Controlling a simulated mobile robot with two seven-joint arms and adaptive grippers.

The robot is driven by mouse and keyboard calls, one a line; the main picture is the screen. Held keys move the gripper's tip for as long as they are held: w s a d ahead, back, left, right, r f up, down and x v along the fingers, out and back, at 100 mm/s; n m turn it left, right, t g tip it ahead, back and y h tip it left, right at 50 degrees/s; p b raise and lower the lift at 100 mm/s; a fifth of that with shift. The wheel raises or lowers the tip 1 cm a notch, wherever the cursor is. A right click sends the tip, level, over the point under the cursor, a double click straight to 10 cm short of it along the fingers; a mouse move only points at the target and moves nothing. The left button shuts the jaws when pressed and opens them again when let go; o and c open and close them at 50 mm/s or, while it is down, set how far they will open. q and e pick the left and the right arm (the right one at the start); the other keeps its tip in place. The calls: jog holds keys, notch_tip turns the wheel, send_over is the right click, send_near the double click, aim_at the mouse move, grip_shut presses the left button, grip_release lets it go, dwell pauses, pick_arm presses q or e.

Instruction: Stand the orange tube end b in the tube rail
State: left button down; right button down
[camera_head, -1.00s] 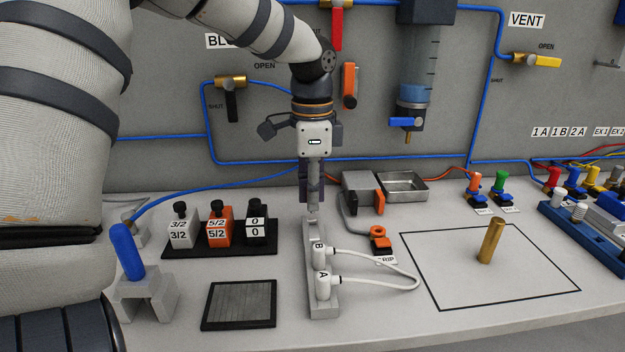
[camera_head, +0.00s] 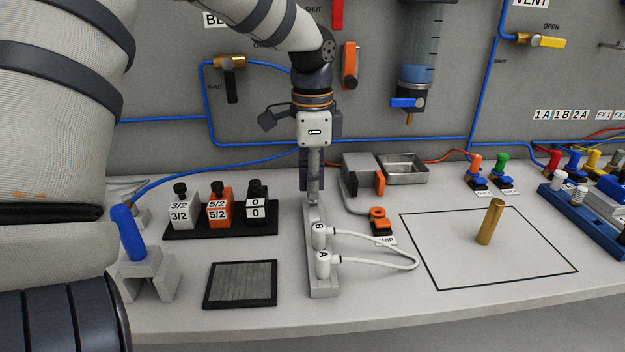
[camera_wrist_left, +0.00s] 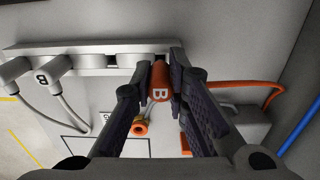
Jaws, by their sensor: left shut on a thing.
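My left gripper (camera_head: 313,192) points down at the far end of the grey tube rail (camera_head: 323,285). In the left wrist view, its two dark fingers (camera_wrist_left: 160,80) are shut on the orange tube end b (camera_wrist_left: 159,88), which carries a white B. Its far end is at the rail (camera_wrist_left: 90,48), by the last slot; I cannot tell if it is seated. In the head view the fingers hide the orange tube end. White tube ends A (camera_head: 323,263) and B (camera_head: 319,235) stand in the near part of the rail. My right gripper is not in view.
A black holder with labelled blocks (camera_head: 218,208) stands left of the rail, with a dark mat (camera_head: 240,285) nearer. A brass cylinder (camera_head: 490,222) stands in the outlined square.

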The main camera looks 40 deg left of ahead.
pick_arm(q)
jog(key=shift+f, duration=0.2)
dwell(0.3)
jog(key=shift+f, duration=0.25)
jog(key=shift+f, duration=0.35)
dwell(0.6)
jog(key=shift+f, duration=0.25)
jog(key=c, duration=1.5)
grip_release()
jog(key=o, duration=0.4)
